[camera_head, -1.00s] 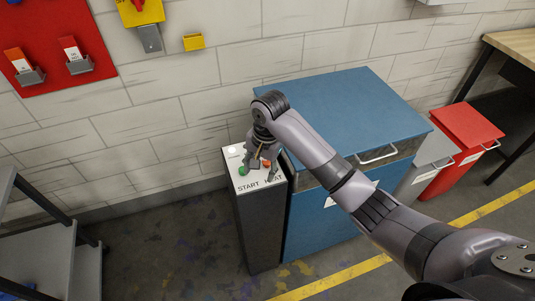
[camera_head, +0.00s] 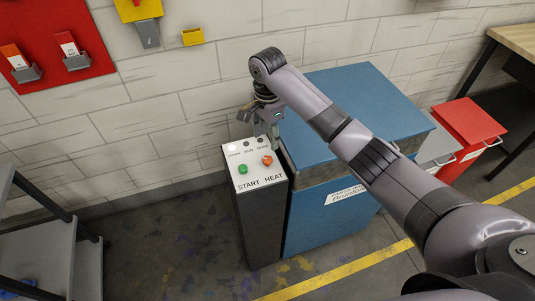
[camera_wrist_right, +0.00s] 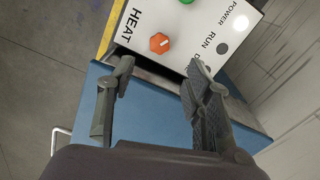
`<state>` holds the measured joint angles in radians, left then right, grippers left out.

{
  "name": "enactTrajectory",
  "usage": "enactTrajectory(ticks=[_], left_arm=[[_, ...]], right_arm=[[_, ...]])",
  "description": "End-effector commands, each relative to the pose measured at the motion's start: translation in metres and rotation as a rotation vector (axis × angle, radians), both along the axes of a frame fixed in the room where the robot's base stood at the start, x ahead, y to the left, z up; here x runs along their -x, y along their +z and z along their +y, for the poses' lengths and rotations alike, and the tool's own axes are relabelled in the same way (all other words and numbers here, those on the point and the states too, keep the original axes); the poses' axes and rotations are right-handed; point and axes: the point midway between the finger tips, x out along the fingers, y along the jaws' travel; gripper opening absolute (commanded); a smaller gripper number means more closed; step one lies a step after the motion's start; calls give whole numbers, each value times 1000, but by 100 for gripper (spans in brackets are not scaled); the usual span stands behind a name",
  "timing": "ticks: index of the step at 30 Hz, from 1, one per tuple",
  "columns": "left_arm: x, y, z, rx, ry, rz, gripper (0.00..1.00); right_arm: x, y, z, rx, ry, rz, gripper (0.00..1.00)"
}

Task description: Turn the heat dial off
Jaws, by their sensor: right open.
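The heat dial (camera_head: 267,160) is a small orange knob on the white control panel (camera_head: 262,180), above the printed word HEAT. In the right wrist view the dial (camera_wrist_right: 160,43) carries a short white mark. My right gripper (camera_head: 268,122) is open and empty, above and behind the dial, apart from it. In the right wrist view its two fingers (camera_wrist_right: 160,66) are spread, with the dial showing beyond the gap between them. A green START button (camera_head: 243,169) sits left of the dial. My left gripper is not in view.
A blue cabinet (camera_head: 345,105) stands right of the panel's dark pedestal (camera_head: 262,225). A red bin (camera_head: 468,128) is farther right. The tiled wall (camera_head: 150,100) is close behind. A grey step unit (camera_head: 45,240) is at the left, with open floor between.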

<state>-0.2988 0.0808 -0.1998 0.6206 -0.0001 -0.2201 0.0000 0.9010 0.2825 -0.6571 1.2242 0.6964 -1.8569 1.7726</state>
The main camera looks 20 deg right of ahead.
Motion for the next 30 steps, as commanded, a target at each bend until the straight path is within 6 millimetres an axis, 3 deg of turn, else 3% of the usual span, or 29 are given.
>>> enactTrajectory(ticks=[6,12,18,26,30], left_arm=[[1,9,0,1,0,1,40],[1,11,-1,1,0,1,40],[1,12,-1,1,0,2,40],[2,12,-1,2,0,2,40],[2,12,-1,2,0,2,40]], right_arm=[[1,-47,0,2,0,4,46],[1,-79,0,0,1,3,46],[1,-92,0,0,2,0,46],[1,-93,0,0,2,0,46],[1,-93,0,0,2,-1,38]])
